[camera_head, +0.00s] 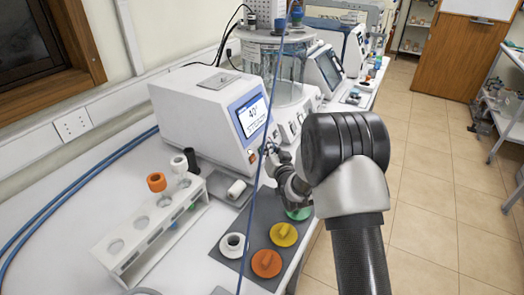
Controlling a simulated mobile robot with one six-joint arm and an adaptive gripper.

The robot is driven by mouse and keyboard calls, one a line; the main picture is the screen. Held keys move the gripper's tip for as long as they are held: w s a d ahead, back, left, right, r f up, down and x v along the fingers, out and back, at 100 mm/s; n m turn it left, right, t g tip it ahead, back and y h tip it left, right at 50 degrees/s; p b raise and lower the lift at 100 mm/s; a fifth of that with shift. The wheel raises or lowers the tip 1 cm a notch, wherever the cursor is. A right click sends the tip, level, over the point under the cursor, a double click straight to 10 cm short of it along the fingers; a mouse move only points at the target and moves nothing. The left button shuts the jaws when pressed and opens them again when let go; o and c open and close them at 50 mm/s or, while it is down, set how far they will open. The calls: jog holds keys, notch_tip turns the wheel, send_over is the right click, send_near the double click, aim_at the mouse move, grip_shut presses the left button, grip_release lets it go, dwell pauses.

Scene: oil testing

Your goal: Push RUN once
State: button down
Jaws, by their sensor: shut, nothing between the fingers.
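A white instrument (205,115) stands on the bench, with a lit screen (252,114) reading about 40° on its angled front. My gripper (271,152) is shut and empty. Its tips are close to the lower front of this instrument, right of and below the screen. I cannot tell whether they touch the panel. No RUN label is readable, and the gripper and wrist cover part of the lower front where small controls sit.
A dark mat (233,268) carries orange, yellow, green and white caps. A white rack (150,235) stands left of it. A blue cable (258,185) hangs in front of the bench. A glass bath (283,70) and other instruments stand behind. Floor on the right is clear.

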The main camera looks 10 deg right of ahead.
jog(key=shift+w+a+f, duration=0.15)
jog(key=shift+w+a, duration=0.05)
jog(key=shift+a, duration=0.15)
dwell(0.4)
dwell(0.3)
jog(key=shift+s+d+r, duration=0.3)
jog(key=shift+s+d, duration=0.15)
jog(key=shift+d, duration=0.2)
jog(key=shift+s+d+r, duration=0.3)
jog(key=shift+s+d, duration=0.15)
jog(key=shift+d, duration=0.15)
jog(key=shift+s+d+r, duration=0.35)
jog(key=shift+s+d, duration=0.15)
jog(key=shift+d, duration=0.15)
jog(key=shift+s+d+r, duration=0.3)
jog(key=shift+s+d, duration=0.15)
jog(key=shift+d, duration=0.15)
